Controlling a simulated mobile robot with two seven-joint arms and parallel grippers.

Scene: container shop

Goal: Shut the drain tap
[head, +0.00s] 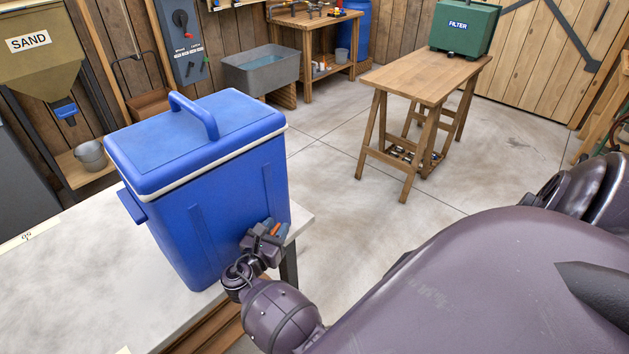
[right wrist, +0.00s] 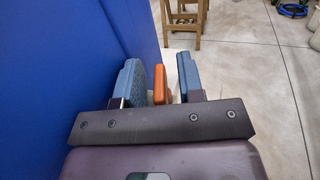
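A blue cooler box (head: 215,190) with a blue lid and top handle stands on a pale table. The drain tap's orange handle (head: 275,230) shows small at the cooler's lower right side. It also shows in the right wrist view (right wrist: 160,84), between the two blue finger pads. My right gripper (head: 277,227) is beside the cooler wall with its fingers apart, one on each side of the handle. A gap shows on both sides of the handle. The tap's body and spout are hidden. My left gripper is not in view.
The pale table (head: 70,285) has free room left of the cooler. A wooden table (head: 425,78) with a green filter box (head: 464,28) stands across open floor. A sand hopper (head: 40,50), a grey bucket (head: 92,155) and a grey tub (head: 262,70) are along the wall.

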